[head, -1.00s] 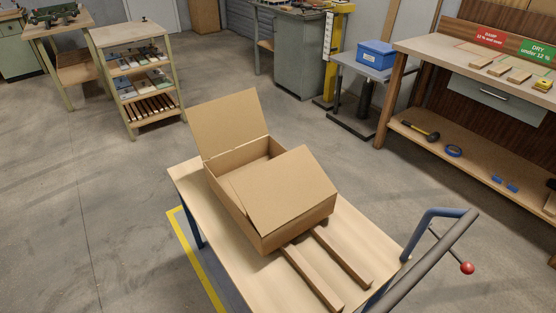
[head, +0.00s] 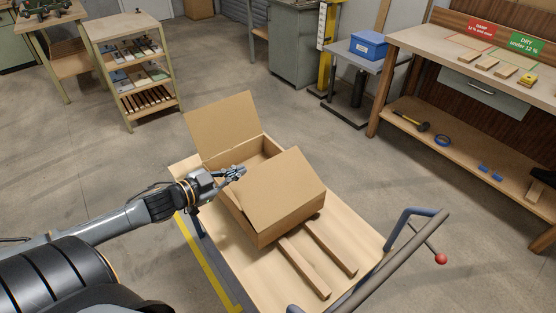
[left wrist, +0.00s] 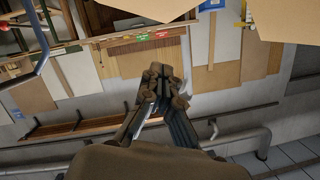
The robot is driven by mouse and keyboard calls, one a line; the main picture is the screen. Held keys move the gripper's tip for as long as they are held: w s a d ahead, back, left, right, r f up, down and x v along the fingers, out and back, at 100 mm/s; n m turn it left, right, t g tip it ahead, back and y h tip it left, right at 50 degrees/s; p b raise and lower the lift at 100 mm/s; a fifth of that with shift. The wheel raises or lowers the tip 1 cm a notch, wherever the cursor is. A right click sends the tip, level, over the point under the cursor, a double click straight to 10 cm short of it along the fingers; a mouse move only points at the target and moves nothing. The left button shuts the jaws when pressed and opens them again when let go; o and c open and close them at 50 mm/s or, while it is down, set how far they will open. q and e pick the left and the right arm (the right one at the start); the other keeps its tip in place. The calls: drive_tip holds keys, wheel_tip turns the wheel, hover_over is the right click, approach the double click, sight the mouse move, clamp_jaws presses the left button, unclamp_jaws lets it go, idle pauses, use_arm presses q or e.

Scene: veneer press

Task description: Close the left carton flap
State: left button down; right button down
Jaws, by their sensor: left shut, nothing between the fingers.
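An open brown carton (head: 253,228) sits on a wood-topped cart (head: 345,235) in the head view. Its left flap (head: 222,125) stands up and leans outward at the far left side. Its right flap (head: 280,190) slopes down over part of the opening. My left gripper (head: 240,172) is shut and empty at the carton's left side, by the opening, between the two flaps in the picture. Whether it touches the carton I cannot tell. The left wrist view shows the closed fingers (left wrist: 165,75), with pale brown panels at its top edge. My right gripper is out of view.
Two wooden strips (head: 303,268) lie on the cart beside the carton. The cart's blue and grey handle (head: 395,250) rises at the right. A workbench (head: 440,50) stands at the right and a shelf rack (head: 135,70) at the back left. The floor between is clear.

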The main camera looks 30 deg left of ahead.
use_arm(q)
drive_tip(key=shift+w+d, duration=0.35)
drive_tip(key=shift+w, duration=0.75)
drive_tip(key=p, duration=0.1)
hover_over(262, 171)
drive_tip(key=d, duration=0.1)
drive_tip(key=shift+s+d+f, duration=0.2)
drive_tip(key=shift+s+f, duration=0.15)
drive_tip(key=shift+f, duration=0.4)
drive_tip(key=shift+w+a+f, duration=0.15)
drive_tip(key=shift+a+f, duration=0.05)
drive_tip(key=shift+f, duration=0.4)
drive_tip(key=shift+w+a+f, duration=0.1)
drive_tip(key=shift+a+f, duration=0.05)
drive_tip(key=shift+f, duration=0.45)
drive_tip(key=shift+w+a+f, duration=0.1)
drive_tip(key=shift+a+f, duration=0.3)
drive_tip(key=shift+f, duration=0.4)
